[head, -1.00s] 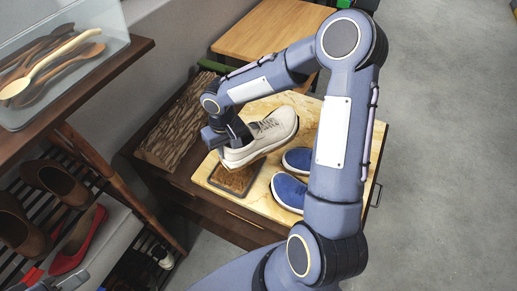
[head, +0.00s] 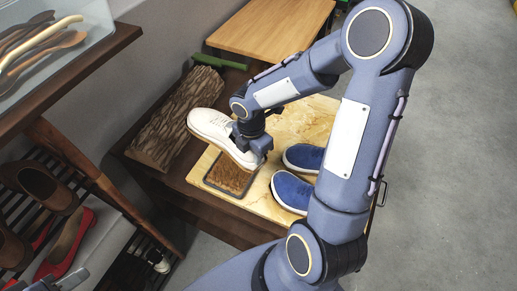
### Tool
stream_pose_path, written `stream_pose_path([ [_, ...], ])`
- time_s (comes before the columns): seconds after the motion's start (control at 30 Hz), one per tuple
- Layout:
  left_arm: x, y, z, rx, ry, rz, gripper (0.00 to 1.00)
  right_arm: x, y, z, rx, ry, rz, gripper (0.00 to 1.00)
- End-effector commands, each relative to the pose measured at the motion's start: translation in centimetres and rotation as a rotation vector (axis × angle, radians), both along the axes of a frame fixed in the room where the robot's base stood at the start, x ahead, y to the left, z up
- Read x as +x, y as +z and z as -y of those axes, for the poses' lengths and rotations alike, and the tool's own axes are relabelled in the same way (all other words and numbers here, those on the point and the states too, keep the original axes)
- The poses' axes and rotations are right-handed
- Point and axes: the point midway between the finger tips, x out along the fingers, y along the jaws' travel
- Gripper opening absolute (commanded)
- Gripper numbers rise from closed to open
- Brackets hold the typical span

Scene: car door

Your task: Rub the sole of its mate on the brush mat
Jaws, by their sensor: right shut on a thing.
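My right gripper (head: 255,146) is shut on a white shoe (head: 212,128) at the shoe's right end. The shoe points up and left, tilted, with its sole edge facing the front. The brush mat (head: 229,178), a brown bristle pad in a dark frame, lies on the light wooden board just in front of the shoe's lower end. I cannot tell whether the sole touches it. Two blue shoes (head: 291,190) (head: 303,157) with white soles stand right of the mat. Grey parts at the lower left edge (head: 73,279) may be my left gripper; its jaws are unclear.
The light board (head: 300,118) rests on a dark cabinet. A rough bark-like block (head: 178,118) lies behind left. A rack at left holds brown (head: 47,187) and red (head: 66,246) shoes, below a clear bin of wooden spoons (head: 45,45). Floor at right is clear.

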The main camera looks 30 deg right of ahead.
Motion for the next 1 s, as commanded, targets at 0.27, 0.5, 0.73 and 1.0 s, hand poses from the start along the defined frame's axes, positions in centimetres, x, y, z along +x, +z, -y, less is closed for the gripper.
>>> stream_pose_path([
  [0.27,0.0,0.8,0.0,0.0,0.0,0.0,0.36,-1.2,0.6,0.7,0.009,0.283,-0.007,0.0],
  [0.5,0.0,-0.5,0.0,0.0,0.0,0.0,0.36,-1.2,-0.8,0.7,0.01,0.296,-0.007,0.0],
  [0.73,0.0,-2.8,0.0,0.0,0.0,0.0,0.36,-1.2,-3.2,0.7,0.01,0.295,-0.007,0.0],
  [1.0,0.0,-4.8,0.0,0.0,0.0,0.0,0.36,-1.2,-5.4,0.7,0.01,0.294,-0.008,0.0],
])
